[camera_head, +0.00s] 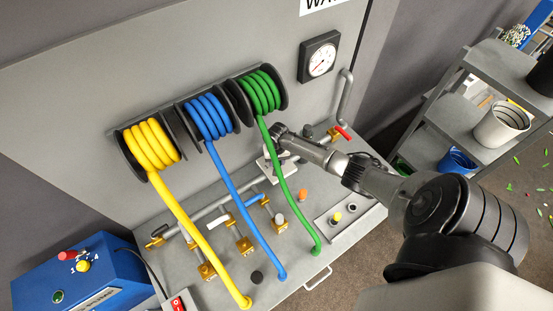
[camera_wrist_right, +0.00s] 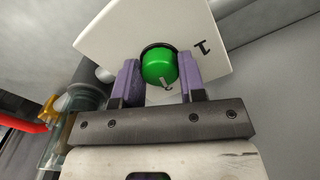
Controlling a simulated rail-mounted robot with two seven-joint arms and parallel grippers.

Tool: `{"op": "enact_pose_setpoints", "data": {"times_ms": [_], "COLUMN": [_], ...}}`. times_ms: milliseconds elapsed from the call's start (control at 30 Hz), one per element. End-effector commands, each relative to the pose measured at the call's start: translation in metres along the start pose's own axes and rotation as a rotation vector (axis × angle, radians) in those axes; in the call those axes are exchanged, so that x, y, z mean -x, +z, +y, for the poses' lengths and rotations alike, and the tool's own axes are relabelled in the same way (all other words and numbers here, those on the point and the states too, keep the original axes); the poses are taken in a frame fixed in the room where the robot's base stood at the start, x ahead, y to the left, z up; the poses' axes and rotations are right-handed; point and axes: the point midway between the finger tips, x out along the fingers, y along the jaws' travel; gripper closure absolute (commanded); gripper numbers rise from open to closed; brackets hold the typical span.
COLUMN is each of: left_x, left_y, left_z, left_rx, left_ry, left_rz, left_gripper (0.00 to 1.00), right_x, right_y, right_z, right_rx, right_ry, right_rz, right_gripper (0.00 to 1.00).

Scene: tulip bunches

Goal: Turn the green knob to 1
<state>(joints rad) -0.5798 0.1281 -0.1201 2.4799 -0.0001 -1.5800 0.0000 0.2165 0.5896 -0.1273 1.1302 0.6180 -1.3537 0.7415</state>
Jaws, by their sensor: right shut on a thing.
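The green knob (camera_wrist_right: 158,66) sits on a white plate (camera_wrist_right: 118,32) in the right wrist view. A short pale mark shows on the knob's lower edge, and a black "1"-like character (camera_wrist_right: 203,47) is printed on the plate to the right. My right gripper (camera_wrist_right: 160,78) has its two purple-padded fingers on either side of the knob, shut on it. In the head view my right gripper (camera_head: 277,139) is at the panel just below the green hose reel (camera_head: 261,92); the knob is hidden there. My left gripper is not in view.
Yellow (camera_head: 153,143) and blue (camera_head: 208,117) hose reels stand to the left, with hoses running down over the bench. A red-handled valve (camera_head: 342,132) and a gauge (camera_head: 319,57) are close on the right. Brass valves fill the bench; shelves with buckets stand far right.

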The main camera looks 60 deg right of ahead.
Motion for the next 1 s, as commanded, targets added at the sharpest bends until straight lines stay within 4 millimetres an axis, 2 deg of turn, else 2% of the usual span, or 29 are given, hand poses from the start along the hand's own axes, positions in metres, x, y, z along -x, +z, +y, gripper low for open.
{"op": "enact_pose_setpoints", "data": {"times_ms": [100,400,1000], "left_x": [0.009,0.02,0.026], "left_y": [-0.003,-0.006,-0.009], "left_z": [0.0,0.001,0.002], "left_rx": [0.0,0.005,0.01], "left_ry": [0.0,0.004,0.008], "left_rz": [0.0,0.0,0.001], "left_gripper": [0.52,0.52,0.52], "right_x": [0.003,0.001,-0.001], "right_y": [0.0,0.0,-0.001], "right_z": [0.0,0.001,0.001], "right_rx": [0.107,0.393,0.963], "right_ry": [0.001,0.001,0.001], "right_rz": [-0.001,-0.001,0.0], "right_gripper": [0.86,0.86,0.86]}}
